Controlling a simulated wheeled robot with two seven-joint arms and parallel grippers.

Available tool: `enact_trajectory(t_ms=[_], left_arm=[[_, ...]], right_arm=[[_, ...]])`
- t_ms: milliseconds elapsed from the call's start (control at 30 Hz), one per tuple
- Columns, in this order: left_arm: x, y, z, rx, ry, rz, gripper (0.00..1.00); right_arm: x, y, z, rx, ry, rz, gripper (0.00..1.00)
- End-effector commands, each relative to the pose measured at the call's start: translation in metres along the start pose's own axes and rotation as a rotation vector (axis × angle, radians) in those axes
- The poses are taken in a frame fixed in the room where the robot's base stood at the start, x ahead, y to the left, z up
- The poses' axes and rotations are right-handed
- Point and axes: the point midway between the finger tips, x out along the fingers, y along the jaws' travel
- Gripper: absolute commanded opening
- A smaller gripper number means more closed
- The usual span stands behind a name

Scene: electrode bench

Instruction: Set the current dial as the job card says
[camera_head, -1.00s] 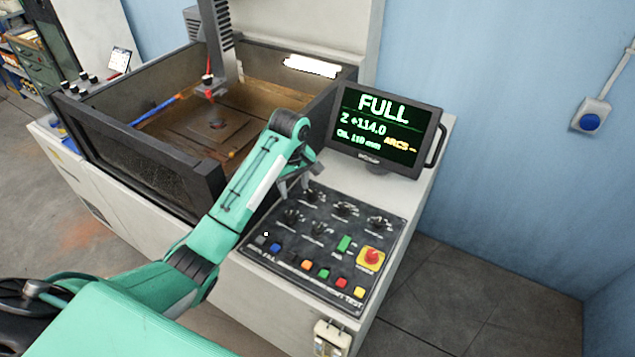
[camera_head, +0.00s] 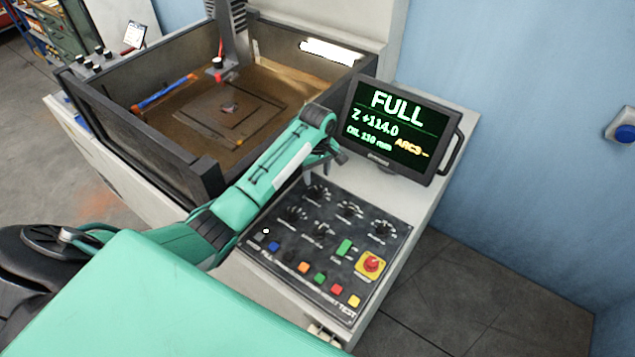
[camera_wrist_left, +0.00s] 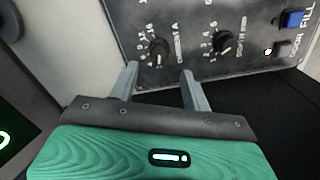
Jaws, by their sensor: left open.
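The current dial is a black knob marked "CURRENT A" (camera_wrist_left: 158,48) on the dark control panel in the left wrist view. I take it to be the uppermost left knob (camera_head: 317,191) in the head view. My left gripper (camera_head: 320,172) is open just above that knob, and no contact shows. In the left wrist view its two grey fingers (camera_wrist_left: 159,72) are apart and empty, with the dial beyond their tips. A small white card (camera_head: 135,34) stands at the back left; it may be the job card, but its writing is too small to read. My right gripper is out of view.
The control panel (camera_head: 268,260) has several other knobs, coloured buttons and a red stop button (camera_head: 371,264). A monitor (camera_head: 402,130) reading "FULL" stands behind it. An open-topped tank (camera_head: 130,125) is to the left. Another knob (camera_wrist_left: 225,42) sits beside the current dial.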

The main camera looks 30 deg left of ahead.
Motion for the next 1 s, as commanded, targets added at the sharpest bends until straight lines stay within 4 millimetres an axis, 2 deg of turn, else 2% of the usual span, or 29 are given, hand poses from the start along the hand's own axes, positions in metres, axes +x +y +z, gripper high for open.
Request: enact_trajectory(t_ms=[33, 200, 333, 500, 767, 867, 1000], left_arm=[[0.008, -0.002, 0.001, -0.001, -0.002, -0.005, 0.48], [0.040, -0.001, 0.001, -0.001, -0.002, -0.003, 0.48], [0.055, 0.000, 0.001, -0.001, -0.002, -0.001, 0.48], [0.064, 0.000, 0.000, 0.000, -0.001, 0.000, 0.48], [0.066, 0.000, 0.000, 0.000, 0.000, 0.000, 0.48], [0.065, 0.000, 0.000, 0.000, 0.000, 0.000, 0.32], [0.065, 0.000, 0.000, 0.000, 0.000, 0.000, 0.05]], right_arm=[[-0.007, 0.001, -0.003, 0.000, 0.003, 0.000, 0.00], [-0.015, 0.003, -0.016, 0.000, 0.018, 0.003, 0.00], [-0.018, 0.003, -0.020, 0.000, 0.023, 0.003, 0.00], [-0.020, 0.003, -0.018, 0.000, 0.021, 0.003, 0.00], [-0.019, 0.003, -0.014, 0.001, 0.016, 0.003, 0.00], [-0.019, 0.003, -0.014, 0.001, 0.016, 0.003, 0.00], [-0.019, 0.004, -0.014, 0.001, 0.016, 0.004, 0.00]])
